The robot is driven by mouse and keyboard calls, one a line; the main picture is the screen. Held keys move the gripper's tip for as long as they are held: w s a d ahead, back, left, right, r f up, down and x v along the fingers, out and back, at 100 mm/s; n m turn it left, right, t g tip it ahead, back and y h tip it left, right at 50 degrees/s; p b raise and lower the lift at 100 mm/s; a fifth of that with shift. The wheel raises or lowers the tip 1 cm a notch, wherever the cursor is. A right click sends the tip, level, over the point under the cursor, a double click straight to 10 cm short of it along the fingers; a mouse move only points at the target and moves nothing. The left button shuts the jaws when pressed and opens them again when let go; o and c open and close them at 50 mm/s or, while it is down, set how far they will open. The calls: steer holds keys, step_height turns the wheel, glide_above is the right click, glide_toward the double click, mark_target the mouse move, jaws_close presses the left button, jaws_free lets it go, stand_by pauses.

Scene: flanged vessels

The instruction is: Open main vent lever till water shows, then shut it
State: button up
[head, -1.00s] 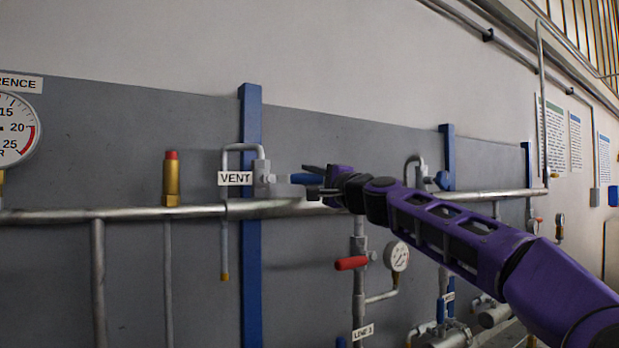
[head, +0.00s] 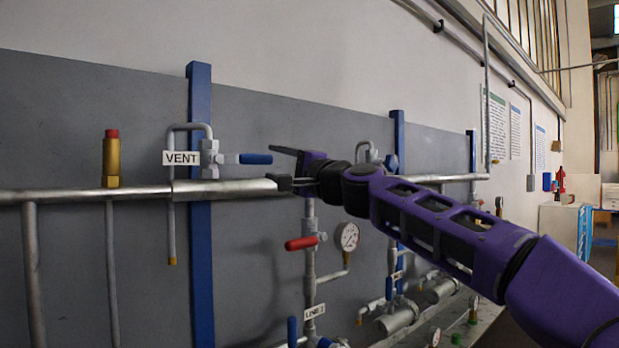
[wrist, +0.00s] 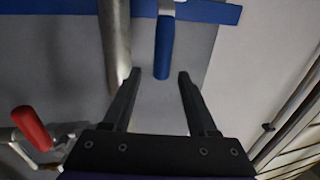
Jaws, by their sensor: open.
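The vent lever (head: 256,159) has a blue handle that points right, level, from a grey valve beside the white VENT label (head: 181,158). Its bent vent pipe (head: 171,220) hangs down to a brass-coloured tip, and no water shows there. My gripper (head: 279,167) is open and empty, just right of the handle's end. In the wrist view the blue handle (wrist: 164,48) lies ahead, between the lines of the two open fingers (wrist: 158,78), and does not appear to be touched.
A steel header pipe (head: 235,188) runs level just below the lever. A red lever (head: 301,243) and a pressure gauge (head: 347,236) sit below my gripper. A blue upright (head: 200,270) stands behind the vent valve. A brass fitting with a red cap (head: 111,160) stands at left.

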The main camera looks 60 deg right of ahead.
steer(key=v, duration=1)
steer(key=shift+s, duration=0.35)
steer(key=shift+a+f, duration=0.1)
steer(key=shift+w, duration=0.1)
